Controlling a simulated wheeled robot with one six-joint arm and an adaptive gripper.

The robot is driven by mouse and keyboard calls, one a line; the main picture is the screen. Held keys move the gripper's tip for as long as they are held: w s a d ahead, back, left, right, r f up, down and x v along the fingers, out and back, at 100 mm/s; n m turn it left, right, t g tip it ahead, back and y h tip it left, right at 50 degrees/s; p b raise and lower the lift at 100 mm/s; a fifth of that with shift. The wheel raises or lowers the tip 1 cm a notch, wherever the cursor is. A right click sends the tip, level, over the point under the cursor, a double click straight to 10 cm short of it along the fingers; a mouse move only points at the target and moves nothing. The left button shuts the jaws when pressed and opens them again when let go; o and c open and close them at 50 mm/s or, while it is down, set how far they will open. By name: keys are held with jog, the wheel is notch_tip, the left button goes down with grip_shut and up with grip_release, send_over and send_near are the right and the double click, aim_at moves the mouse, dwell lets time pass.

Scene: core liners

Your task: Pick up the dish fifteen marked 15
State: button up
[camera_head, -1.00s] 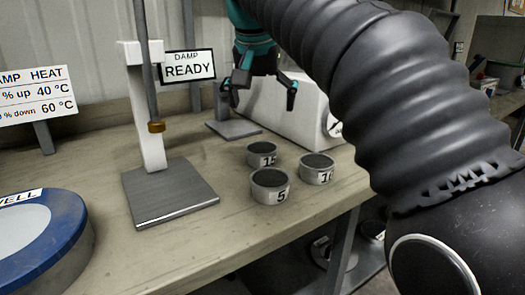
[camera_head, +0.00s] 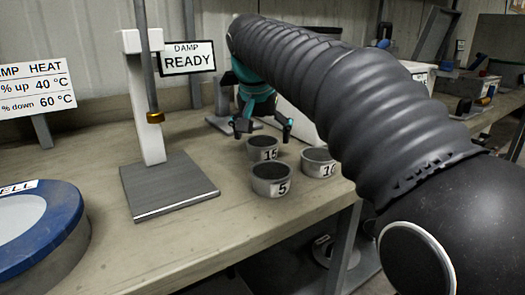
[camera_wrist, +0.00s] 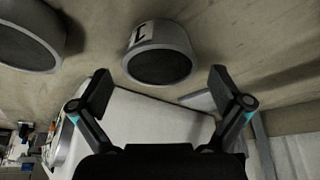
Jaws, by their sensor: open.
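The dish marked 15 (camera_head: 263,148) is a small grey round dish with dark contents, standing on the bench behind the dish marked 5 (camera_head: 271,181). A third dish, its label partly cut off by my arm, reading 1 and part of another digit (camera_head: 318,163), stands to the right. My gripper (camera_head: 263,130) is open and empty, pointing down just above and behind the dish marked 15. In the wrist view, a dish with a partly readable label (camera_wrist: 160,55) lies ahead of and between the open fingers (camera_wrist: 162,88). Another dish (camera_wrist: 28,38) is at upper left.
A stand with a grey base plate (camera_head: 168,188) and upright rod is left of the dishes. A DAMP READY sign (camera_head: 187,58) stands behind. A white box (camera_head: 298,118) is behind my arm. A blue-rimmed round well (camera_head: 62,240) is at lower left.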

jog(key=shift+x, duration=1.1)
jog(key=c, duration=1.2)
jog(key=shift+r, duration=0.1)
jog(key=shift+c, duration=0.2)
